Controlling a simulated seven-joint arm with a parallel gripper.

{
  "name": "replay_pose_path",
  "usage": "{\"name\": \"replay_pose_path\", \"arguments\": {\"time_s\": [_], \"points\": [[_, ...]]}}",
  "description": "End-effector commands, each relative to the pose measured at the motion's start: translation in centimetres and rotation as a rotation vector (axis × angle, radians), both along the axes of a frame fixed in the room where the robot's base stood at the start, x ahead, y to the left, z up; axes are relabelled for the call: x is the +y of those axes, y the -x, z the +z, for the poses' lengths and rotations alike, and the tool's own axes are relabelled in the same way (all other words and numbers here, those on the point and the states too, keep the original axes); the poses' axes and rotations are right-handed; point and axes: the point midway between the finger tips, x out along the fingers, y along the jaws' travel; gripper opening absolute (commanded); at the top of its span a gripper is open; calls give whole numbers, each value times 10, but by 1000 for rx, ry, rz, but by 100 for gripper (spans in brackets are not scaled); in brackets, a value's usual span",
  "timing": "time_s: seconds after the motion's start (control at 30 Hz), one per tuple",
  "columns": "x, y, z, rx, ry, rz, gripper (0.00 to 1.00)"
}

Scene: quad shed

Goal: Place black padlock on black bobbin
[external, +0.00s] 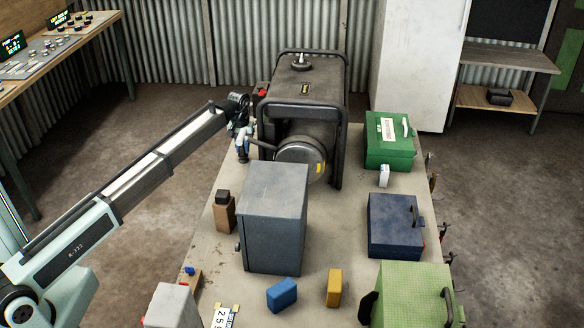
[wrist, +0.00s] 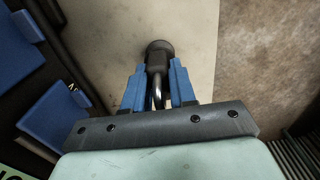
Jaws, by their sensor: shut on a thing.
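My gripper (wrist: 158,88) has two blue fingers, closed around a dark piece with a bright metal loop, which looks like the black padlock (wrist: 157,68). A dark round end (wrist: 159,46) shows just beyond the fingertips. It may be the black bobbin, but I cannot tell whether it is separate from the padlock or touching it. In the external view my gripper (external: 242,146) points down over the table's far left edge, beside the generator. The padlock and the bobbin are too small to make out there.
The black-framed generator (external: 307,95) stands close to the right of my gripper. Green (external: 390,152) and navy (external: 393,228) cases line the right side.

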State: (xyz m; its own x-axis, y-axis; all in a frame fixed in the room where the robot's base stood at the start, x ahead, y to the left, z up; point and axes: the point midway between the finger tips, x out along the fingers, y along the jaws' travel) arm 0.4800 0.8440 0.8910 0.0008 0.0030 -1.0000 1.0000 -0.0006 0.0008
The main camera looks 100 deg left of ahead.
Motion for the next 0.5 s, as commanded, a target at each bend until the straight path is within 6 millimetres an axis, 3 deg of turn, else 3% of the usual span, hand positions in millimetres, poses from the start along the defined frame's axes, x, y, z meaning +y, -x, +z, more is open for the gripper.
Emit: {"name": "replay_pose_path", "arguments": {"time_s": [0.23, 0.27, 0.5], "points": [[0, 0, -3, 0, 0, 0, 0], [0, 0, -3, 0, 0, 0, 27], [0, 0, -3, 0, 0, 0, 50]]}}
